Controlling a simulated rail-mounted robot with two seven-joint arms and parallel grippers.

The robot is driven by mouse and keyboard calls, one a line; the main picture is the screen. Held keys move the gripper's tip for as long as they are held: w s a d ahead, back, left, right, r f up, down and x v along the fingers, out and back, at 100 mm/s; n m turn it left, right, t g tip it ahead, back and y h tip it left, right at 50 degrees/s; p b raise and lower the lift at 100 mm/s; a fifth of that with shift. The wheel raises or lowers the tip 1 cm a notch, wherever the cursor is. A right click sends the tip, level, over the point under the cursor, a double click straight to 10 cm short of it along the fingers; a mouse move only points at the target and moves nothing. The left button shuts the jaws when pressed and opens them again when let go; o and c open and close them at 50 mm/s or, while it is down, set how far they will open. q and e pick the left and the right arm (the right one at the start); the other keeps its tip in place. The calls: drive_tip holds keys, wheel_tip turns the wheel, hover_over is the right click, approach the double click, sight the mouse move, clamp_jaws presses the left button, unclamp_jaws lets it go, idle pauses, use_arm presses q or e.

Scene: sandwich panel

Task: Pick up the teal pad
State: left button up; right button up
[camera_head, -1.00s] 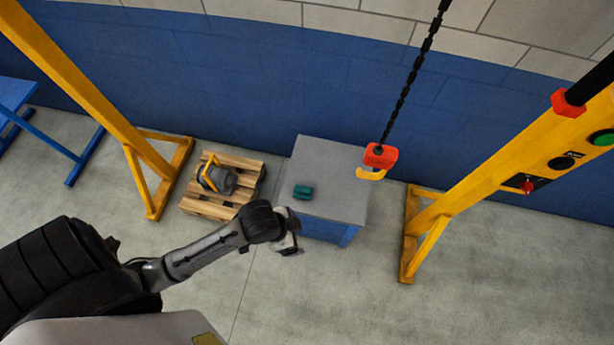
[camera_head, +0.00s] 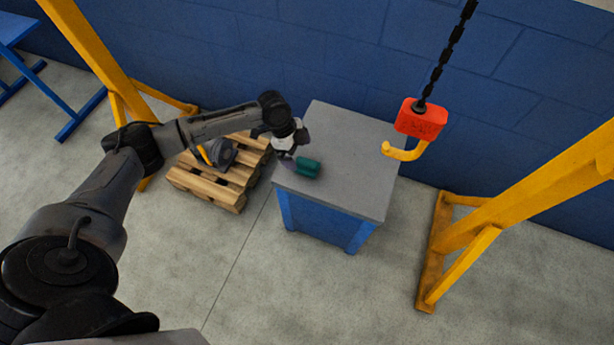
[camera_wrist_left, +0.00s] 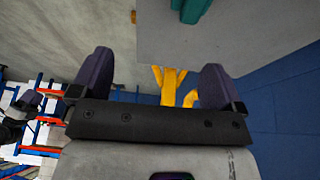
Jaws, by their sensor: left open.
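The teal pad (camera_head: 307,167) lies on the grey top of a small table (camera_head: 350,185), near its left front edge. It also shows at the top edge of the left wrist view (camera_wrist_left: 191,9), partly cut off. My left gripper (camera_head: 291,158) is just left of the pad in the head view, at the table's left edge. In the left wrist view its two purple fingers (camera_wrist_left: 157,80) stand wide apart with nothing between them. I cannot tell whether a finger touches the pad. My right gripper is not in view.
A red hook block with a yellow hook (camera_head: 420,120) hangs on a black chain above the table's right side. A wooden pallet (camera_head: 215,185) with a grey and yellow object stands left of the table. Yellow frame posts (camera_head: 520,210) stand on both sides.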

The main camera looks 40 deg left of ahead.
use_arm(q)
drive_tip(key=b, duration=0.3)
approach(305, 161)
drive_tip(key=s+r, duration=0.1)
drive_tip(key=shift+t, duration=0.3)
drive_tip(key=b+x, duration=0.1)
drive_tip(key=x, duration=0.1)
drive_tip(key=b+x, duration=0.1)
drive_tip(key=x, duration=0.2)
drive_tip(key=b+x, duration=0.1)
drive_tip(key=x, duration=0.2)
drive_tip(key=shift+w+a+f, duration=0.1)
drive_tip(key=shift+a+f, duration=0.1)
drive_tip(key=shift+a, duration=0.05)
drive_tip(key=shift+w+d+f+b, duration=0.15)
drive_tip(key=shift+f+b, duration=0.2)
drive_tip(key=shift+f, duration=0.2)
drive_tip(key=b+x, duration=0.1)
drive_tip(key=x, duration=0.2)
drive_tip(key=shift+d+b, duration=0.15)
drive_tip(key=shift+b, duration=0.2)
drive_tip(key=shift+d+f, duration=0.25)
drive_tip(key=shift+f, duration=0.15)
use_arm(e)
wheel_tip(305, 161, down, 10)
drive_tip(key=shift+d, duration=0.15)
use_arm(q)
drive_tip(key=shift+a, duration=0.1)
